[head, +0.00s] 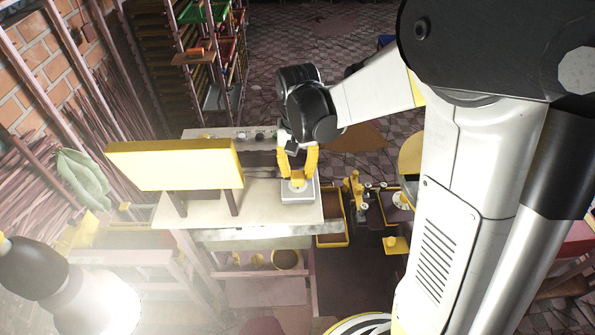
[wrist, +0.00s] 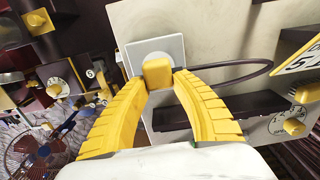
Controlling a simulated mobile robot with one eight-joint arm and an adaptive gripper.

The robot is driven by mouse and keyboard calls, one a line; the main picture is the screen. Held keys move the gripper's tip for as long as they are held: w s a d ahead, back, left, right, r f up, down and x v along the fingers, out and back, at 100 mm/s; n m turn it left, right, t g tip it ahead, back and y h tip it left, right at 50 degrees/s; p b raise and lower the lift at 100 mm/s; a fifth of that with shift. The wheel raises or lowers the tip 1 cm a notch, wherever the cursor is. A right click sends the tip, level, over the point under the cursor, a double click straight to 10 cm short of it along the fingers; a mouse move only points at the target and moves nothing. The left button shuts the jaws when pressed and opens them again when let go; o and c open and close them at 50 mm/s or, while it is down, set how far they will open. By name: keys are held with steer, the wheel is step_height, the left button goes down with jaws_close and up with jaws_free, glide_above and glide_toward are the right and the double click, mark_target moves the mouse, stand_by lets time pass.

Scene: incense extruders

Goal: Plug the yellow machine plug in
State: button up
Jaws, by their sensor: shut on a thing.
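The yellow plug (wrist: 157,73) is a small block between the fingertips of my gripper (wrist: 159,78), which is shut on it. A dark cable (wrist: 250,68) loops out to the right from beside it. Just past the plug is a square grey socket plate (wrist: 134,52) with a paler round middle, partly hidden by the plug. In the head view my gripper (head: 298,178) points down over the same plate (head: 300,196), at the right end of a pale bench top. I cannot tell whether the plug touches the socket or sits in it.
A large yellow-edged panel (head: 175,166) stands on posts left of my gripper. A row of knobs (head: 243,135) lies behind. Yellow-rimmed bins (head: 333,240) and a small yellow knob box (head: 396,244) are right of the bench. In the wrist view a dial (wrist: 292,124) is at right.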

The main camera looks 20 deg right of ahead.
mark_target(297, 170)
steer(key=shift+f+b, duration=0.55)
steer(key=shift+f, duration=0.1)
steer(key=o, duration=1.1)
steer(key=shift+r, duration=0.1)
steer(key=shift+r, duration=0.1)
step_height(297, 170, up, 12)
steer(key=s+f+n+t+b, duration=0.1)
steer(key=s+f+t+b, duration=0.1)
steer(key=s+f+b, duration=0.2)
steer(key=s+f+n+t+b, duration=0.1)
steer(key=s+f+t+b, duration=0.1)
steer(key=s+f+b, duration=0.2)
steer(key=s+f+n+t+b, duration=0.1)
steer(key=s+f+t+b, duration=0.2)
steer(key=s, duration=0.3)
steer(key=shift+a+f+n+b, duration=0.2)
steer(key=shift+f+n+b, duration=0.1)
steer(key=shift+f+b, duration=0.3)
